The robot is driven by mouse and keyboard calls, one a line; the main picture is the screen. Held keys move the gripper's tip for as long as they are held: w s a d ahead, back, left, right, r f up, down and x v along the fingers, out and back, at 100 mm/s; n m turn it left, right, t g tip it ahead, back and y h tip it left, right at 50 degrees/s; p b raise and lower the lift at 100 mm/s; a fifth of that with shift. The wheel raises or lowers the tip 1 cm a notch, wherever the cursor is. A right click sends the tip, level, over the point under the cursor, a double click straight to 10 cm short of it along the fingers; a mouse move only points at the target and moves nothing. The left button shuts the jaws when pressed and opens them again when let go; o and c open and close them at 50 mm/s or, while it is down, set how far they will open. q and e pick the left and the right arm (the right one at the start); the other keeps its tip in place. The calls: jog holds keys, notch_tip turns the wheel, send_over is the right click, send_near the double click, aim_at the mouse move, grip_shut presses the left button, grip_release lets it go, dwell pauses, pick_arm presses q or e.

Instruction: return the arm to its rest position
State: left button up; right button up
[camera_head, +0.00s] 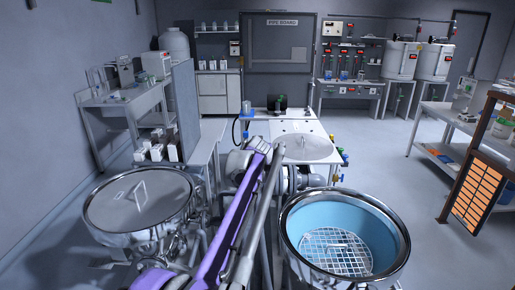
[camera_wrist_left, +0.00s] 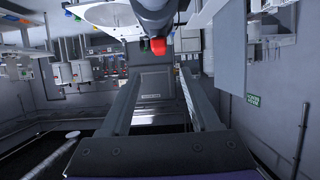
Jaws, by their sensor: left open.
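My left arm (camera_head: 232,218), with a purple link, reaches up from the bottom centre of the head view between two round steel vessels. Its gripper cannot be made out there. In the left wrist view my left gripper (camera_wrist_left: 160,75) has its two dark fingers spread apart with nothing between them. A dark cylinder with a red end piece (camera_wrist_left: 158,46) shows beyond the fingertips; I cannot tell how far away it is. That view appears upside down. My right gripper is not in view.
A hopper with blue inside and a wire grid (camera_head: 306,230) stands open at the right. A lidded steel vessel (camera_head: 125,200) stands at the left. A round-lidded unit (camera_head: 304,147) is ahead. An orange-panelled rack (camera_head: 478,190) is far right, with clear floor (camera_head: 420,225) before it.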

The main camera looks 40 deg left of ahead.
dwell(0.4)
pick_arm(q)
jog(key=s+d+f+m+g+h, duration=0.1)
jog(key=s+d+f+m+h, duration=0.1)
jog(key=s+d+f, duration=0.6)
jog(key=s+d+f+m+g+h, duration=0.1)
jog(key=s+d+f+h, duration=0.3)
jog(key=d, duration=0.9)
jog(key=s+d+f+m+g+h, duration=0.1)
jog(key=s+d+f+m, duration=0.1)
jog(key=s+d+f, duration=0.5)
jog(key=s+d+f+m+g+h, duration=0.1)
jog(key=s+d+f+m, duration=0.2)
jog(key=s+d+f, duration=0.5)
jog(key=s, duration=0.6)
jog(key=shift+s+d+g+h, duration=0.15)
jog(key=shift+d+g+h, duration=0.15)
jog(key=shift+d+h, duration=0.1)
